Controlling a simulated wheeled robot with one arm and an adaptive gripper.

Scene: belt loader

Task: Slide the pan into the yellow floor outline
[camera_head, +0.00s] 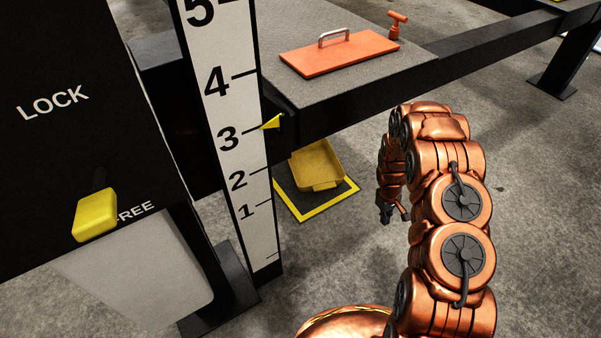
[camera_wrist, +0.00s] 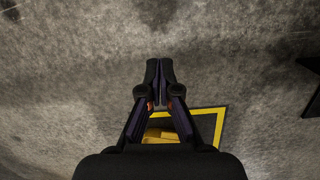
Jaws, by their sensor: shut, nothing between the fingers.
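The yellow pan (camera_head: 318,163) is on the floor below the belt frame, over the dark floor patch with the yellow outline (camera_head: 330,203). The outline's front and right edges show beyond the pan; its far side is hidden, so I cannot tell whether the pan is wholly inside. In the wrist view, part of the pan (camera_wrist: 160,134) shows between and behind my fingers, with an outline corner (camera_wrist: 221,112) to the right. My gripper (camera_head: 392,212) is low, to the right of the pan and apart from it. Its fingertips (camera_wrist: 160,66) are together and empty.
An orange plate with a handle (camera_head: 340,53) lies on the grey surface above the pan, near an orange knob (camera_head: 397,22). A numbered scale (camera_head: 232,130) and a LOCK/FREE panel with a yellow lever (camera_head: 95,214) stand left.

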